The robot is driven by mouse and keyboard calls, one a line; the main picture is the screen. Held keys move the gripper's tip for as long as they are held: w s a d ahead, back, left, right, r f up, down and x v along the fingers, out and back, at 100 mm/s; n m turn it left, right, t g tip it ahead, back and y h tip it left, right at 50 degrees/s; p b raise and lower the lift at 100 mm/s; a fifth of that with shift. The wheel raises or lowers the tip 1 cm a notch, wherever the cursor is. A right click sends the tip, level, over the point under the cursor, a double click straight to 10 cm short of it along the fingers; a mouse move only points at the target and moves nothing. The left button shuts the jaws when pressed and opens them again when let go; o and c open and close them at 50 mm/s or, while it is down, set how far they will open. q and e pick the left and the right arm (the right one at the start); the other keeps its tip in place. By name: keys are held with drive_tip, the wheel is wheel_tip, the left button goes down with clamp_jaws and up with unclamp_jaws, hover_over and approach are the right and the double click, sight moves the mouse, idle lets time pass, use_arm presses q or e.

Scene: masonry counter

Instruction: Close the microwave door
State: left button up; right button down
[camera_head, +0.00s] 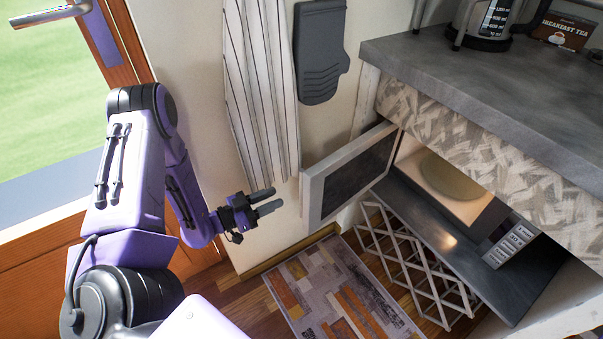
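The microwave (471,206) sits in a recess under the grey counter. Its lit interior and round turntable (447,178) show, and its control panel (511,240) is at the right. The microwave door (352,176), a white frame with a dark window, stands open at the left of the cavity, its free end pointing left. My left gripper (276,199) is just left of that free end in the picture, with a small gap between them. Its two fingers are apart with nothing between them. My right gripper is not in view.
A white lattice rack (415,262) stands below. A striped cloth (262,90) hangs on the wall behind my gripper. A patterned rug (340,292) lies on the floor.

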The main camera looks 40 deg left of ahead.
use_arm(q)
drive_tip(key=x, duration=1)
drive_tip(key=shift+f+b, duration=0.2)
drive_tip(key=shift+b, duration=0.25)
drive_tip(key=shift+d, duration=0.15)
clamp_jaws()
